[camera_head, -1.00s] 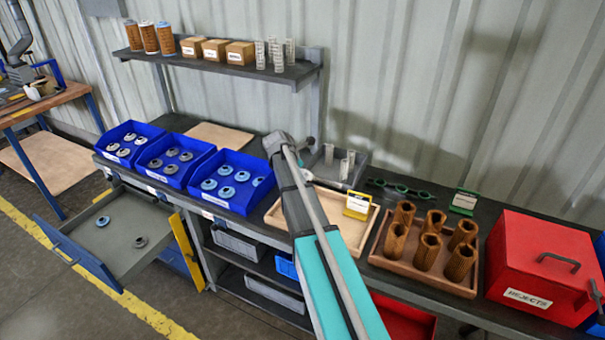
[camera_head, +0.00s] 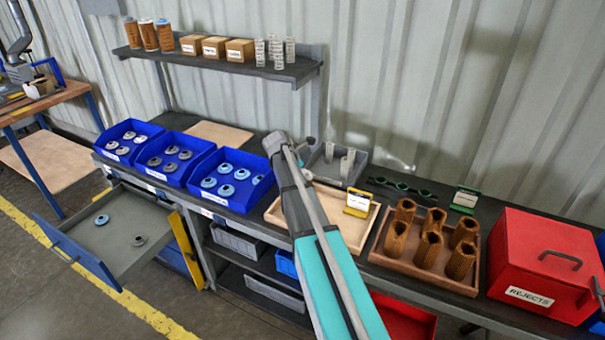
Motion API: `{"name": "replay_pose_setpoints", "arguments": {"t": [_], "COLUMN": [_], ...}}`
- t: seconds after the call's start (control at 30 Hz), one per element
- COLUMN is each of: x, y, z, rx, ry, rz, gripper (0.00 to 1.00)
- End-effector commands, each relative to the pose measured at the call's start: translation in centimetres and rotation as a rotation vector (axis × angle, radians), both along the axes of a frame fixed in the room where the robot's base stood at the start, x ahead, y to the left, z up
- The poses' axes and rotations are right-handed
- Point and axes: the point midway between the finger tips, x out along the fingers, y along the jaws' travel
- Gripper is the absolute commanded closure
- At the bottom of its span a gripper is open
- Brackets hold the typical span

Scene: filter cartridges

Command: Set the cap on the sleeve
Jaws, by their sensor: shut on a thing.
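My arm reaches away from the camera over the bench, and its dark wrist covers most of my gripper (camera_head: 308,147). Only a small dark part shows beside the wrist, near the grey tray. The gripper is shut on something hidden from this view. Ring-shaped caps lie in three blue bins: pale ones (camera_head: 126,139) at left, grey ones (camera_head: 170,159) in the middle, blue ones (camera_head: 225,190) at right. Several brown pleated sleeves (camera_head: 429,246) stand upright in a wooden tray (camera_head: 385,259) at right. I cannot tell which cap or sleeve is the task's own.
A grey tray (camera_head: 355,182) holds clear tubes. A green-framed card (camera_head: 465,199) and red rejects box (camera_head: 541,264) stand right. The open drawer (camera_head: 110,235) holds two rings. A shelf (camera_head: 220,66) overhangs the back.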

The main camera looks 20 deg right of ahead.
Motion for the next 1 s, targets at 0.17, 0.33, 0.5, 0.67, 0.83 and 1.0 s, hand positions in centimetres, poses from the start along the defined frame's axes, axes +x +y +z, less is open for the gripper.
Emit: {"name": "replay_pose_setpoints", "arguments": {"t": [0.17,0.33,0.5,0.67,0.83,1.0], "x": [-0.01,-0.01,-0.01,-0.01,-0.01,0.00], "y": [-0.02,-0.02,-0.03,-0.04,-0.04,-0.04], "z": [-0.25,-0.26,-0.27,-0.26,-0.26,-0.26], "rx": [0.000,0.000,0.000,0.000,0.000,0.000], "ry": [0.000,0.000,0.000,0.000,0.000,0.000], "rz": [0.000,0.000,0.000,0.000,0.000,0.000], "gripper": [0.37,0.00,0.00,0.00,0.00,0.00]}}
